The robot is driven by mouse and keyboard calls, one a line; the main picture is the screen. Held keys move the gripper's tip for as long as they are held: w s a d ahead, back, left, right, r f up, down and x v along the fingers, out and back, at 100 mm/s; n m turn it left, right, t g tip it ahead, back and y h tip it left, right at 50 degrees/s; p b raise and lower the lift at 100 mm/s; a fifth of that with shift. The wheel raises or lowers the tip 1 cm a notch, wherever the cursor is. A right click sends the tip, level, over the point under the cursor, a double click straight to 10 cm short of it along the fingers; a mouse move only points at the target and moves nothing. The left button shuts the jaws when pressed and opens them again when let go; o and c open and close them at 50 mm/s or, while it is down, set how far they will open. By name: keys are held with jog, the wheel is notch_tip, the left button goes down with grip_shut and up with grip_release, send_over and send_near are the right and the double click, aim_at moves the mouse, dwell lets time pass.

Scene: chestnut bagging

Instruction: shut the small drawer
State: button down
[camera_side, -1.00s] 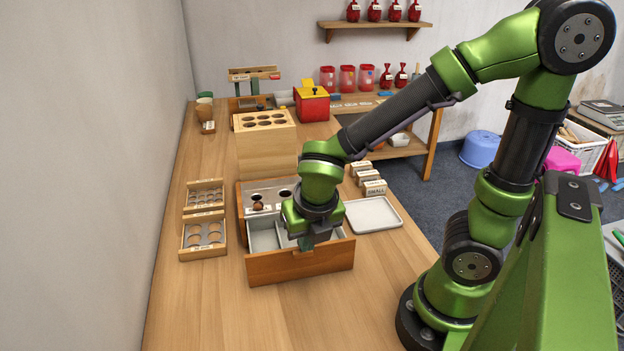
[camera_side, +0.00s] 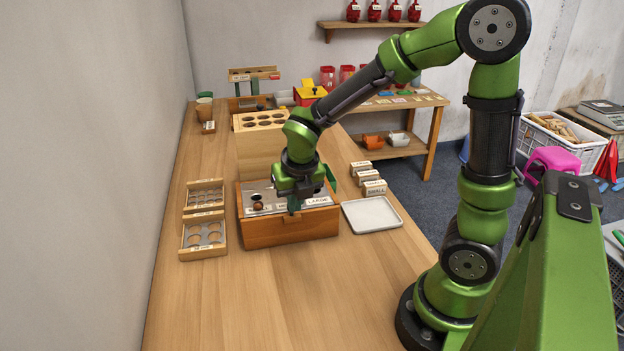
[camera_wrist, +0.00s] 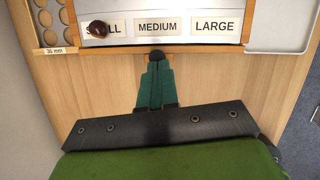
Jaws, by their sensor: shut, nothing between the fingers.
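The wooden drawer (camera_side: 288,229) is in the sorting box, its front close against the box body, with no open compartment showing. Its front edge (camera_wrist: 105,47) also shows in the wrist view, below the white label plate (camera_wrist: 155,27) reading SMALL, MEDIUM and LARGE. A brown chestnut (camera_wrist: 98,29) lies over the SMALL label; it also shows in the side view (camera_side: 258,204). My gripper (camera_side: 293,210) is shut and empty at the middle of the drawer front. Its green fingers (camera_wrist: 157,68) meet at the drawer's edge; I cannot tell if they touch it.
Two hole trays (camera_side: 204,232) stand left of the box. A grey-white tray (camera_side: 371,214) lies to its right, with small labelled blocks (camera_side: 374,188) behind it. A tall wooden block with holes (camera_side: 258,151) stands behind. The table in front is clear.

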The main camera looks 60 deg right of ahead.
jog(key=s+a+r+m+t+y, duration=0.2)
jog(key=s+r+m, duration=0.3)
jog(key=m, duration=1.1)
jog(key=s+a+r+m+t+y, duration=0.2)
jog(key=s+a+r+m, duration=0.2)
jog(key=m, duration=1.2)
notch_tip(320, 180, up, 4)
jog(key=shift+s+a+f+m, duration=0.1)
jog(key=shift+s+a+m, duration=0.3)
jog(key=shift+s, duration=0.65)
